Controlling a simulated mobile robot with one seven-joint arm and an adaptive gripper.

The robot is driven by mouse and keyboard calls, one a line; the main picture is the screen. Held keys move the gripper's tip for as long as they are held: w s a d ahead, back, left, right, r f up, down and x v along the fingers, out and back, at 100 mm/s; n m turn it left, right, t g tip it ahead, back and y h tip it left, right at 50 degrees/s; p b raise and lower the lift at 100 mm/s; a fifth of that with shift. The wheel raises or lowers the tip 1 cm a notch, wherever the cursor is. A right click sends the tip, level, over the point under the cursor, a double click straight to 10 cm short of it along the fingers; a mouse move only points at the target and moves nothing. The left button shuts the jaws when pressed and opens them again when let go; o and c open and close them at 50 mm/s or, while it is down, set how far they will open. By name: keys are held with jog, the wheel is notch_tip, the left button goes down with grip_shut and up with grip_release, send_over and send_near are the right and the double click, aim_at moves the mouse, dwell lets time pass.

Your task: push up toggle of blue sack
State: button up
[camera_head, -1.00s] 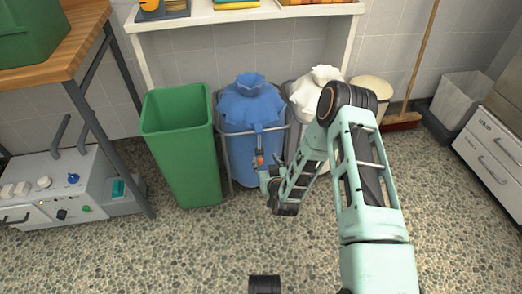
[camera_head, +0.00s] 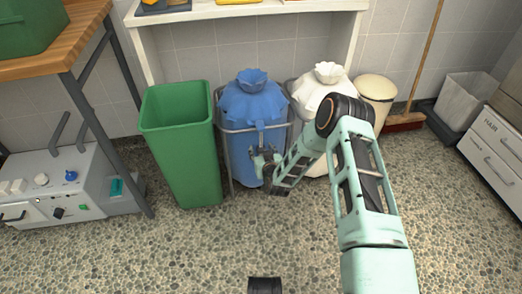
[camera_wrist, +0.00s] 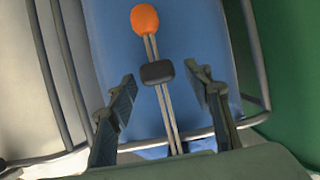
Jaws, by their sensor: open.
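The blue sack (camera_head: 254,101) stands tied at its top in a wire frame; it fills the middle of the wrist view (camera_wrist: 185,45). Two thin pale cords (camera_wrist: 165,115) run along its front and carry a dark toggle (camera_wrist: 157,72). An orange bead (camera_wrist: 145,19) is at the cords' end. My gripper (camera_wrist: 163,80) is open, with one finger on each side of the cords and gaps to the toggle. In the head view my gripper (camera_head: 264,160) is at the sack's front, and the toggle is too small or hidden to make out.
A green bin (camera_head: 182,140) stands close on the sack's left. A white sack (camera_head: 321,85) stands on its right, partly behind my arm. The wire frame (camera_wrist: 67,75) surrounds the blue sack. A shelf (camera_head: 245,9) is above and behind. The floor in front is mostly clear.

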jog(key=shift+w+a+f, duration=0.15)
jog(key=shift+w+f, duration=0.1)
jog(key=shift+w, duration=0.35)
jog(key=shift+c, duration=0.5)
grip_shut()
